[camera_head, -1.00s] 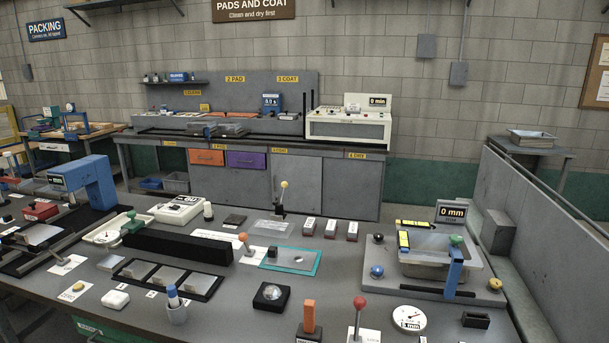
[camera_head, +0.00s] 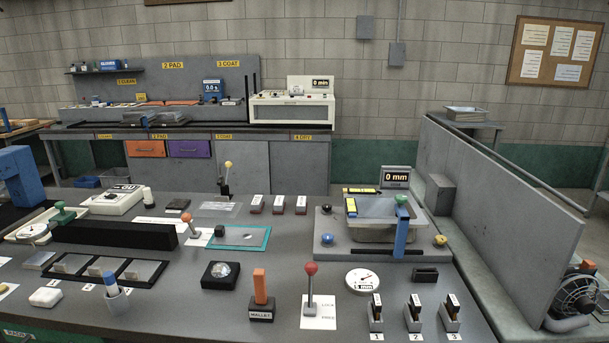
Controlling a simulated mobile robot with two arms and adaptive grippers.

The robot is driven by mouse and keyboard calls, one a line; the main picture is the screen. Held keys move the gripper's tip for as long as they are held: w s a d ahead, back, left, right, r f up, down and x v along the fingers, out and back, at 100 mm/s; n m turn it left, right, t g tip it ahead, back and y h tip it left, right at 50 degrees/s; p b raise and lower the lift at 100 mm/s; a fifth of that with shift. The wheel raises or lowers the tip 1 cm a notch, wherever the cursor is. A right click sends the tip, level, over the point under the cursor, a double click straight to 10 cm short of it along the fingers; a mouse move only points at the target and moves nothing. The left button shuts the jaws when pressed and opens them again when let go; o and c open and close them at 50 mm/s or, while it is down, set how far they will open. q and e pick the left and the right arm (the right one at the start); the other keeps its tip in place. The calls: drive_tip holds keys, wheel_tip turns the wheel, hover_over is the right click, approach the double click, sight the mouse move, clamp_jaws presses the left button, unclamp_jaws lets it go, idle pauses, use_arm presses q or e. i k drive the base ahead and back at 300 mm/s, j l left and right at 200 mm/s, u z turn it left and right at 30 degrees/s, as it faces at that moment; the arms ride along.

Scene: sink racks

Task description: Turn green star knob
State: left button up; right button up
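A green knob (camera_head: 401,199) sits on top of the blue upright (camera_head: 401,230) at the front of the grey tray fixture (camera_head: 345,249), right of the middle. Its lobes are too small to make out clearly. A second green knob (camera_head: 62,207) stands on a pale device with a round dial at the far left. I cannot tell for sure which one is star-shaped. The fixture also has a black knob (camera_head: 326,209), a blue knob (camera_head: 327,239) and a yellow knob (camera_head: 440,240). Neither of my grippers is in view.
A display (camera_head: 396,177) reading 0 mm stands behind the fixture. In front are a red-ball lever (camera_head: 311,268), an orange-handled mallet (camera_head: 260,285), a dial gauge (camera_head: 362,280) and numbered small holders (camera_head: 414,312). A grey partition (camera_head: 500,200) closes the right side.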

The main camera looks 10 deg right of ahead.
sight(401, 199)
drive_tip(key=i+j+z, duration=0.25)
drive_tip(key=j, duration=0.4)
drive_tip(key=i+j+z, duration=0.1)
drive_tip(key=i+j, duration=0.15)
drive_tip(key=i+j+z, duration=0.15)
drive_tip(key=j, duration=0.3)
drive_tip(key=i+j+z, duration=0.1)
drive_tip(key=j, duration=0.25)
